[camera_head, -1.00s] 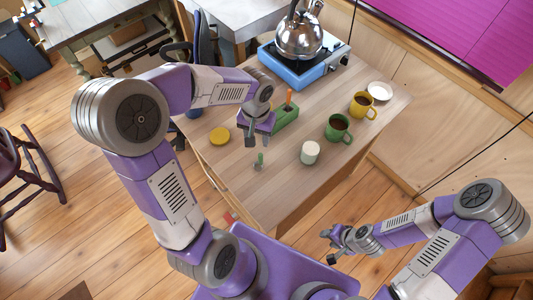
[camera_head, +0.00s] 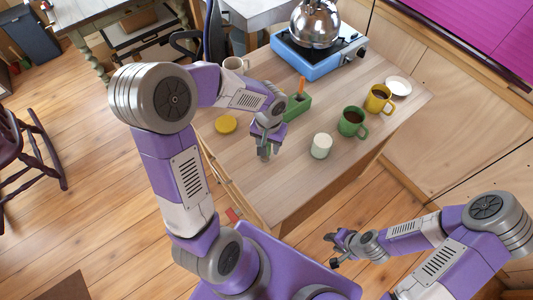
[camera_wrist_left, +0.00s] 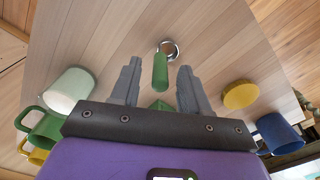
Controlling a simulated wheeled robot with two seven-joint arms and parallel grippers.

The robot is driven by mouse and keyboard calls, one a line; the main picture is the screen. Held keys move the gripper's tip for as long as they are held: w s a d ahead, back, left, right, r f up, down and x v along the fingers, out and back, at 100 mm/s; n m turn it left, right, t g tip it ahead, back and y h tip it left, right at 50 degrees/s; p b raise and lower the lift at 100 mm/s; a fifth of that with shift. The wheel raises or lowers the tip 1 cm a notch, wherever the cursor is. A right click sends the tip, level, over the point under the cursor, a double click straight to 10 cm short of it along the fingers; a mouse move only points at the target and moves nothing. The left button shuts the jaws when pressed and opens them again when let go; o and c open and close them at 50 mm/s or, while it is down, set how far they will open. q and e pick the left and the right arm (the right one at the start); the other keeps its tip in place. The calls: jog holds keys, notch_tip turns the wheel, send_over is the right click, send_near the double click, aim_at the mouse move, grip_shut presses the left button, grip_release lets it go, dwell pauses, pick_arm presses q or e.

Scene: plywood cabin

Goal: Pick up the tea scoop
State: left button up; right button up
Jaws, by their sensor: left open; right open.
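The tea scoop has a green handle and a round metal bowl. It lies on the wooden table (camera_head: 300,178). In the left wrist view, the tea scoop's handle (camera_wrist_left: 160,74) points towards my left gripper (camera_wrist_left: 159,82), between its two spread fingers. Its bowl lies just beyond the fingertips. The fingers appear apart from it. In the head view, my left gripper (camera_head: 265,149) is over the scoop and hides most of it. My right gripper (camera_head: 336,248) is open and empty, low beside the table's near right side.
A green box (camera_head: 297,106) stands close behind my left gripper. A yellow disc (camera_head: 226,124) lies left; a white cup (camera_head: 321,146), green mug (camera_head: 352,122) and yellow mug (camera_head: 378,98) stand right. A kettle (camera_head: 316,25) sits on a blue stove (camera_head: 318,60). The table's front is clear.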

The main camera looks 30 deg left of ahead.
pick_arm(q)
notch_tip(320, 180, down, 2)
jog(key=shift+f, duration=0.1)
grip_shut()
dwell(0.4)
